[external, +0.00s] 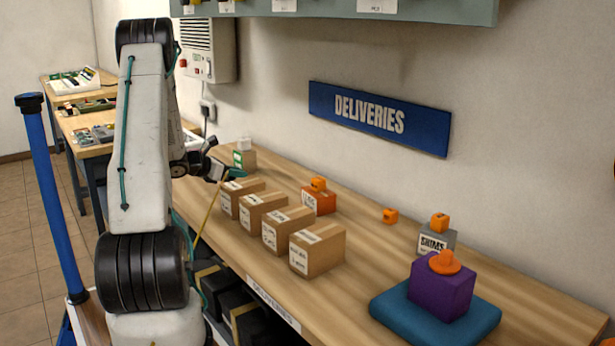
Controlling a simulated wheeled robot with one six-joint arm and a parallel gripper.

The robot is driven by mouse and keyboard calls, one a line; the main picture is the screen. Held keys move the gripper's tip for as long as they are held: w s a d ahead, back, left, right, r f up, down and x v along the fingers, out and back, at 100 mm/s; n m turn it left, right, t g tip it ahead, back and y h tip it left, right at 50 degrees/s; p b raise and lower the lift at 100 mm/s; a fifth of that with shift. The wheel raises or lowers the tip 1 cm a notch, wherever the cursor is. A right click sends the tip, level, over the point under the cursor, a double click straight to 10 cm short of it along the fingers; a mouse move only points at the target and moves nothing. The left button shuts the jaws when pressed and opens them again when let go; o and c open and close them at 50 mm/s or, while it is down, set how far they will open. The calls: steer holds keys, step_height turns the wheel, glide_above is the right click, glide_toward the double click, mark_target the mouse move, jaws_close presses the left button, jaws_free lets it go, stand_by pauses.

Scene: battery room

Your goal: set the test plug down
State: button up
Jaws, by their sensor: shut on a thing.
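My gripper (217,172) is small in the external view, at the end of my arm, low over the near left part of the bench, just behind the first cardboard box. It is shut on the test plug, which is too small and too covered by the jaws to make out. A thin yellow line (207,215), seemingly a lead, runs from the gripper down past the bench's front edge. I cannot tell whether the plug touches the bench.
The wooden bench (365,300) bears several cardboard boxes (317,250), a red box (319,202), a grey SHIMS box (436,239), a loose orange piece (390,215) and a purple block (440,290) on a teal pad (390,308). A small white-and-green item (243,157) stands beside the gripper.

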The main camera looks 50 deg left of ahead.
steer(key=o, duration=1)
